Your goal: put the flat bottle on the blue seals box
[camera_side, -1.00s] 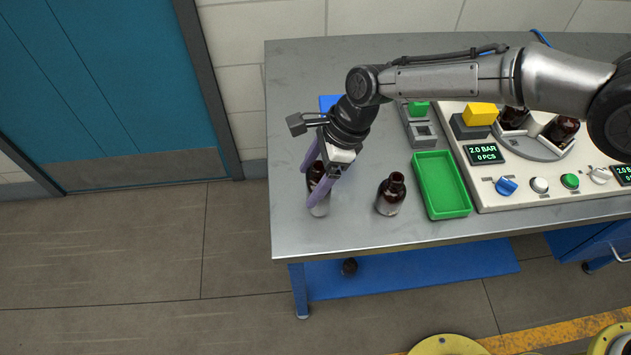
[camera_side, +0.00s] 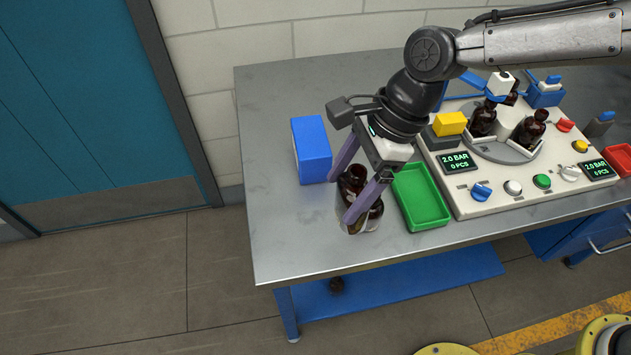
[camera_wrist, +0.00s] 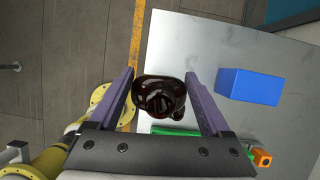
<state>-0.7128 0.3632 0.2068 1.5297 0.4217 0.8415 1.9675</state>
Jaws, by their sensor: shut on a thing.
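My gripper (camera_side: 360,200) is shut on an amber bottle (camera_side: 352,181), with one purple finger on each side of it. I cannot clearly tell whether this bottle is flat or round, nor how high its base is. In the wrist view the bottle (camera_wrist: 158,96) shows dark from above between the fingers.
A green tray (camera_side: 421,198) lies just right of my gripper. Beyond it is a white machine panel (camera_side: 505,192) with knobs, displays and more amber bottles (camera_side: 483,120). The table's front left area (camera_side: 285,240) is clear.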

